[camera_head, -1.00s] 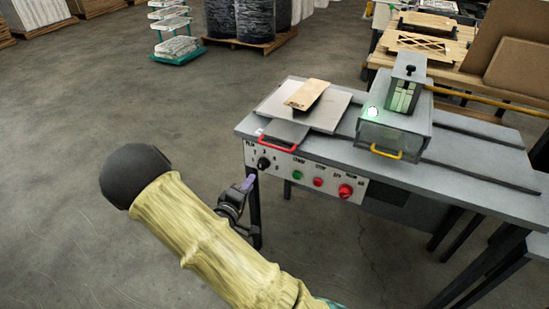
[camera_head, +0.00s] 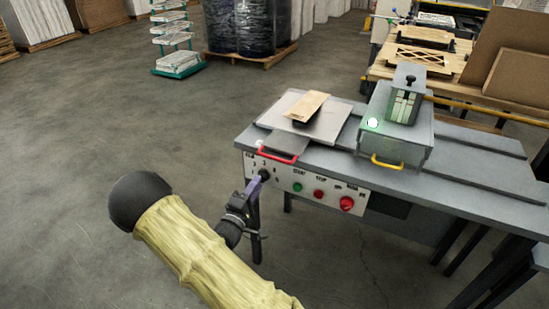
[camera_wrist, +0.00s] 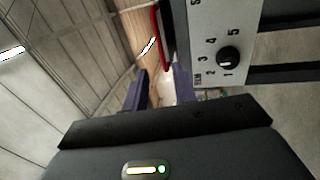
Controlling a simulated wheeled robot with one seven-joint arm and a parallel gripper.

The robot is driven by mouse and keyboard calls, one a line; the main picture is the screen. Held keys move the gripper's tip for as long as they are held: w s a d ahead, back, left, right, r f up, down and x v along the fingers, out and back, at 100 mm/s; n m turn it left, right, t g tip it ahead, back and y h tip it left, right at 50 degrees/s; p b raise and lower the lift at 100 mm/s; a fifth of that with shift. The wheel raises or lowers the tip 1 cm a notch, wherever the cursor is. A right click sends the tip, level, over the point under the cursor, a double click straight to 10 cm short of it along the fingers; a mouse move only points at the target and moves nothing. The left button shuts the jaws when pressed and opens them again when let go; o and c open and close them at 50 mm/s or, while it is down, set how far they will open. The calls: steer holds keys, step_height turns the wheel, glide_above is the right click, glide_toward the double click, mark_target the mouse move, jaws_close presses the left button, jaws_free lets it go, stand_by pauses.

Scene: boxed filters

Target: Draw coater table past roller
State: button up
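The coater table (camera_head: 325,120) is a flat grey plate with a red handle (camera_head: 277,157) on its near-left edge. It lies on the left of the grey bench, with a tan panel (camera_head: 303,105) on top. Right of it stands the roller housing (camera_head: 385,140), a grey box with a yellow handle. My gripper (camera_head: 257,182) is below the red handle, in front of the control panel by the speed dial (camera_head: 265,174). In the wrist view its purple fingers (camera_wrist: 160,90) stand apart with nothing between them. The red handle (camera_wrist: 161,38) shows beyond them. The roller itself is hidden.
The control panel (camera_head: 330,196) carries a green button and two red ones along the bench front. The bench top (camera_head: 480,170) is clear right of the housing, with dark rails. A yellow rail and wooden worktable (camera_head: 415,75) stand behind. Floor at left is free.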

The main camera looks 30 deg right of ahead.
mark_target(274, 158)
steer(key=x, duration=1.2)
steer(key=shift+w+d+r, duration=0.1)
steer(key=shift+w+d, duration=0.1)
steer(key=shift+c, duration=0.2)
jaws_close()
